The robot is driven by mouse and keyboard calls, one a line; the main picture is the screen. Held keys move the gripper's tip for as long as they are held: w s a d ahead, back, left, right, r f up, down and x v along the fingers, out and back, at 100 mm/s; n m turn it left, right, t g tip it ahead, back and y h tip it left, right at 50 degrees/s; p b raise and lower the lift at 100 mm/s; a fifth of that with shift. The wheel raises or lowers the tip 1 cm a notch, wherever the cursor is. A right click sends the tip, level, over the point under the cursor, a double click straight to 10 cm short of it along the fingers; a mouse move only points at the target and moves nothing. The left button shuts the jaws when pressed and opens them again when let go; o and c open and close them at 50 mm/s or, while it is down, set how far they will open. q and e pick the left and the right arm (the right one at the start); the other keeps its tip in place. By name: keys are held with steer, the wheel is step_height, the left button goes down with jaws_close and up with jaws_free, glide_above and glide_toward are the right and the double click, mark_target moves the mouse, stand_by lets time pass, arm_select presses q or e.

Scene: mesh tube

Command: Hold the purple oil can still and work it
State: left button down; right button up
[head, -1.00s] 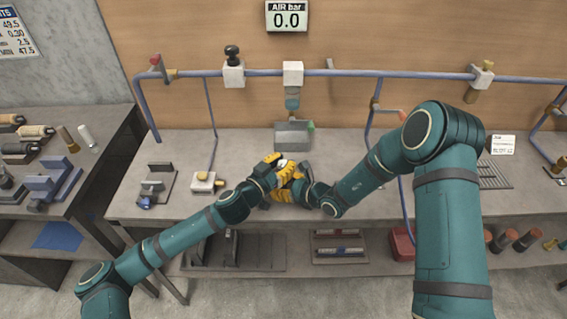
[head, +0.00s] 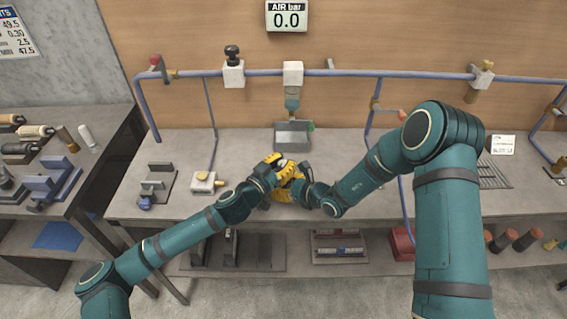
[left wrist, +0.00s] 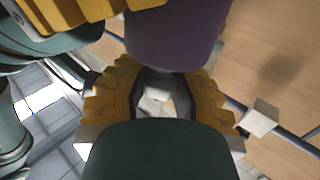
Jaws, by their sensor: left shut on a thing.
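The purple oil can (left wrist: 175,38) fills the top middle of the left wrist view, at the fingertips of my left gripper (left wrist: 161,78). The yellow fingers are spread to its two sides and shut on it. Part of the can is cut off by the picture's edge. In the head view my left gripper (head: 276,161) is over the front of the bench, and the two grippers hide most of the can. My right gripper (head: 288,182) is close against the same spot from the right. Its yellow fingers also show at the top left of the left wrist view (left wrist: 85,14); their opening is hidden.
A grey block-like fixture (head: 293,135) stands on the bench (head: 235,150) just behind the grippers. A blue pipe (head: 425,77) runs along the wall, with hoses hanging down. A small vise-like fixture (head: 155,185) stands at left. The bench right of the fixture has free room.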

arm_select(q)
steer(key=shift+a+f, duration=0.1)
steer(key=shift+f, duration=0.35)
steer(key=c, duration=0.9)
jaws_free()
steer(key=shift+o, duration=1.1)
steer(key=shift+w, duration=0.1)
steer(key=shift+s+a+r, duration=0.1)
steer(key=shift+s+a, duration=0.1)
steer(key=shift+a, duration=0.4)
steer(key=s+a, duration=0.6)
steer(key=a, duration=0.5)
steer(key=shift+s+r, duration=0.2)
